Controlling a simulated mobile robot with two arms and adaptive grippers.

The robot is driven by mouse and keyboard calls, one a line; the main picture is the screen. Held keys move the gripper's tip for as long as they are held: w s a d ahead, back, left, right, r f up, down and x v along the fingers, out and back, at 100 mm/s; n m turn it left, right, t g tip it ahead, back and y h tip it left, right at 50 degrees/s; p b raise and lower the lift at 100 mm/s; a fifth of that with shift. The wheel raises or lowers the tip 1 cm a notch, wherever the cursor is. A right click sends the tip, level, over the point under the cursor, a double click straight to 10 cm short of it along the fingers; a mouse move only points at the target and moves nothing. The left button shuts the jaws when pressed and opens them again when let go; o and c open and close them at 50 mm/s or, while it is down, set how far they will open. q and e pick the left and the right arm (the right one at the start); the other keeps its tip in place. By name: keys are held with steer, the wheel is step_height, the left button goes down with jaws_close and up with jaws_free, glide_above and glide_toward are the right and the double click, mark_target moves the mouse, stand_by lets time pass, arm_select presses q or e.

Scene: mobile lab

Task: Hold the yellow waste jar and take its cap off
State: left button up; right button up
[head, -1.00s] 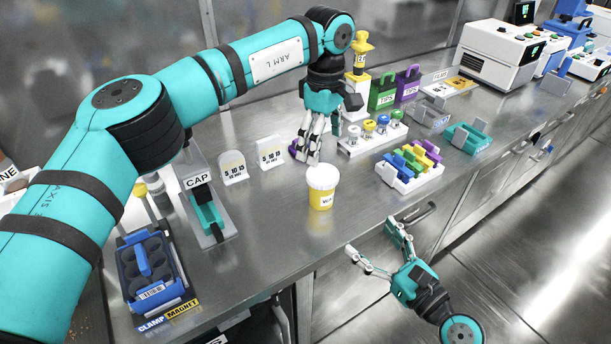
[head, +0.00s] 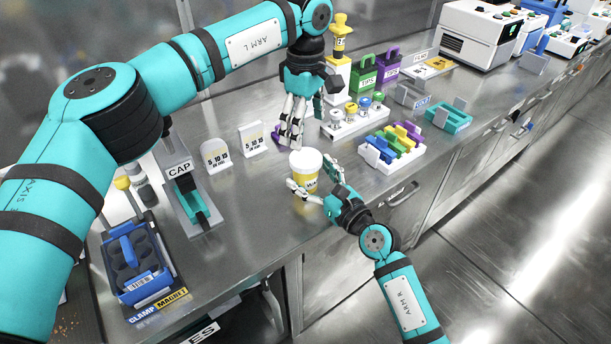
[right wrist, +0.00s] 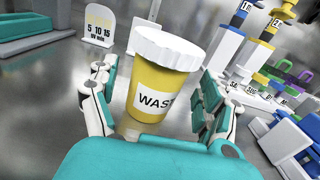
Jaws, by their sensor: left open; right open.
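The yellow waste jar (head: 304,183) stands upright on the steel bench near its front edge, with its white cap (head: 306,160) on. In the right wrist view the jar (right wrist: 160,85) shows its "WAS..." label and ribbed white cap (right wrist: 170,48). My right gripper (head: 314,178) is open, with one finger on each side of the jar; I cannot tell whether either touches it. The fingers also flank the jar in the right wrist view (right wrist: 152,105). My left gripper (head: 289,140) is open and empty, pointing down above the bench, behind and above the jar.
A white rack of small capped vials (head: 351,118) and a rack of coloured blocks (head: 394,150) stand right of the jar. Two small white signs (head: 252,139) and the CAP stand (head: 186,190) are to the left. Bare bench lies left of the jar.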

mark_target(306, 157)
steer(key=shift+x, duration=0.8)
steer(key=shift+c, duration=0.3)
jaws_close()
arm_select(q)
steer(key=shift+f, duration=4)
steer(key=shift+c, duration=0.4)
